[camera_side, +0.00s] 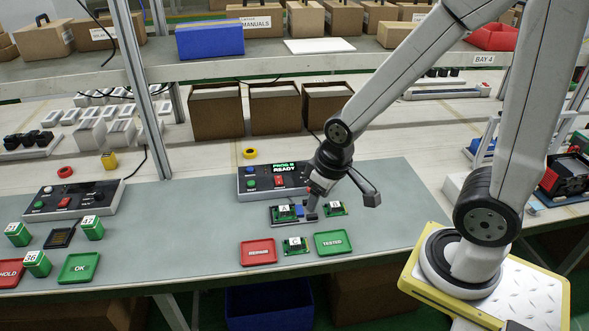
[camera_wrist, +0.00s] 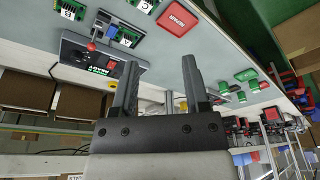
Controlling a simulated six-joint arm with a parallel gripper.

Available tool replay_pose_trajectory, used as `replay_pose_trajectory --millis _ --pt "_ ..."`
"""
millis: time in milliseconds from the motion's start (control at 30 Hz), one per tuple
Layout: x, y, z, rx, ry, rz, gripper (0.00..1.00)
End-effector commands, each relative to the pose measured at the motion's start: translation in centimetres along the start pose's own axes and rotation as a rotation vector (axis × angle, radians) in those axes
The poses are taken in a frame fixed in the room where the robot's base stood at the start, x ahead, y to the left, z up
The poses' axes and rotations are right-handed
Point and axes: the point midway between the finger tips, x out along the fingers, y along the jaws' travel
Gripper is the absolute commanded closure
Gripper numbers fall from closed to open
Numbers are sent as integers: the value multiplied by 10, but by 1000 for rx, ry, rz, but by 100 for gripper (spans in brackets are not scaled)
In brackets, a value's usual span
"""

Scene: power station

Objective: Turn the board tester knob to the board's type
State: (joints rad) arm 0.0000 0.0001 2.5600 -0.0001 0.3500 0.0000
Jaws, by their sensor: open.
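The board tester (camera_side: 260,183) is a grey and black console with a lit screen (camera_side: 285,168) that appears to read "PROG B READY"; it also shows upside down in the wrist view (camera_wrist: 72,55). Its knob cannot be made out; my arm hides its right end in the side view. A green board marked A (camera_side: 285,212) sits in the dark fixture in front, beside a blue block; the wrist view also shows this board (camera_wrist: 126,38). My gripper (camera_wrist: 160,75) is open and empty, above the tester's right side and fixture.
Board B (camera_side: 335,209) lies right of the fixture, and board C (camera_side: 295,246) lies between the red REPAIR tray (camera_side: 258,252) and green TESTED tray (camera_side: 333,243). A red-ended lever (camera_wrist: 91,46) stands by the fixture. Brown bins (camera_side: 217,112) stand behind. The mat's left middle is clear.

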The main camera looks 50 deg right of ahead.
Motion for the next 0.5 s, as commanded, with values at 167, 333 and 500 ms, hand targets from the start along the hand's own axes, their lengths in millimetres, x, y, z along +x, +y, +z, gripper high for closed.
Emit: replay_pose_trajectory --millis 167,333,500 --pt "0 0 0 0 0 0 41" --pt "0 0 0 0 0 0 25" --pt "1 3 -6 25 -3 2 17"
